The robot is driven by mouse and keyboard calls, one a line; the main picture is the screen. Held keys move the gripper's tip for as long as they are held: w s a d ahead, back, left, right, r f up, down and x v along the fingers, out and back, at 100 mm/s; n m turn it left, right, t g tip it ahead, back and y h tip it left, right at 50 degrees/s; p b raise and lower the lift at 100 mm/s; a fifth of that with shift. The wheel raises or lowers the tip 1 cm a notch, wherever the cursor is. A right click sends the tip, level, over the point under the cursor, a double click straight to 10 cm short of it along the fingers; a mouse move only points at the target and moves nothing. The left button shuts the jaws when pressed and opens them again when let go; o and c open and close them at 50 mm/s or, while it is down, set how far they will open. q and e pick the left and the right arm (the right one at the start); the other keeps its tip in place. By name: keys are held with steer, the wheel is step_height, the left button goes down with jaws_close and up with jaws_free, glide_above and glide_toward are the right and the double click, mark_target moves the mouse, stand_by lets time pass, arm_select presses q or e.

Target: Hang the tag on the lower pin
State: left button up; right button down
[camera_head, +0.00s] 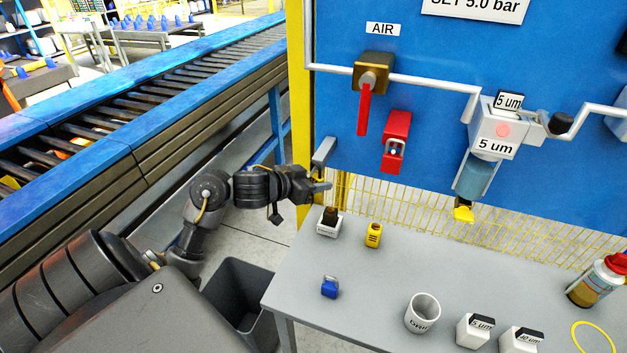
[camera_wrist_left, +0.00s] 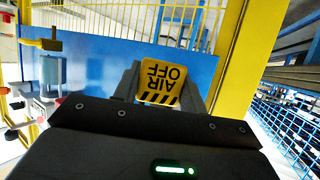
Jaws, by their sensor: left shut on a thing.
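The tag (camera_wrist_left: 159,84) is a yellow plate with black "AIR OFF" lettering, upside down in the left wrist view, with black stripes along its lower edge. My left gripper (camera_head: 324,187) is shut on it, with the grey fingers at its two sides in the wrist view. In the head view the gripper is left of the blue panel (camera_head: 430,60), near its lower left corner and above the table's far left edge. The tag cannot be made out there. A light grey bar (camera_head: 322,153) shows just above the gripper. I cannot tell which part is the lower pin.
The grey table (camera_head: 375,290) holds a blue padlock (camera_head: 330,287), a yellow item (camera_head: 373,235), a white cup (camera_head: 422,313) and small boxes. A red-handled valve (camera_head: 366,95) and red bracket (camera_head: 396,142) are on the panel. A yellow post (camera_head: 299,70) stands beside the gripper.

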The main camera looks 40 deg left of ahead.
stand_by(0.4)
arm_select(q)
steer(key=o, duration=1.1)
steer(key=shift+c, duration=0.2)
steer(key=p+v, duration=0.1)
steer(key=v, duration=0.9)
steer(key=shift+s+a, duration=0.15)
steer(key=shift+s, duration=0.2)
steer(key=shift+r, duration=0.1)
